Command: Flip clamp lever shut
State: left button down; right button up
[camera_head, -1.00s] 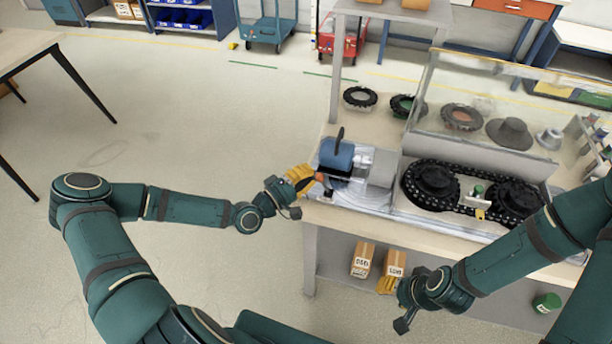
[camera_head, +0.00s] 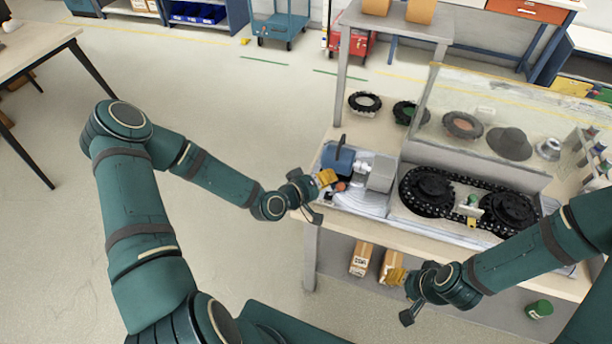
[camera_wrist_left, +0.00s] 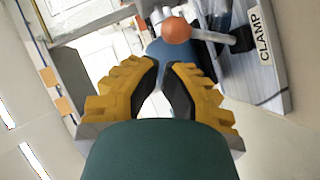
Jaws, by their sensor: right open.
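The clamp is on the left end of the workbench, with a blue part (camera_head: 336,160) and a grey block (camera_head: 381,174). An orange ball knob (camera_head: 340,186) sits at its front. In the left wrist view, the knob (camera_wrist_left: 176,31) ends a grey lever bar (camera_wrist_left: 215,37) beside a "CLAMP" label (camera_wrist_left: 262,37). My left gripper (camera_head: 328,178) is close to the knob. Its yellow fingers (camera_wrist_left: 166,70) are apart, with nothing held; the knob is beyond the tips, and contact cannot be told. My right gripper (camera_head: 396,276) is open and empty in front of the bench.
A black chain track (camera_head: 468,204) with two wheels lies right of the clamp, behind it a clear panel (camera_head: 490,110). Cardboard boxes (camera_head: 361,259) and a green can (camera_head: 540,308) are on the lower shelf. The floor left of the bench (camera_head: 240,120) is clear.

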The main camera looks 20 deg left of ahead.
pick_arm(q)
jog(key=shift+d+m+y, duration=0.4)
jog(key=shift+d+m, duration=0.1)
jog(key=shift+d, duration=0.4)
jog(key=shift+d, duration=0.15)
jog(key=shift+w, duration=0.1)
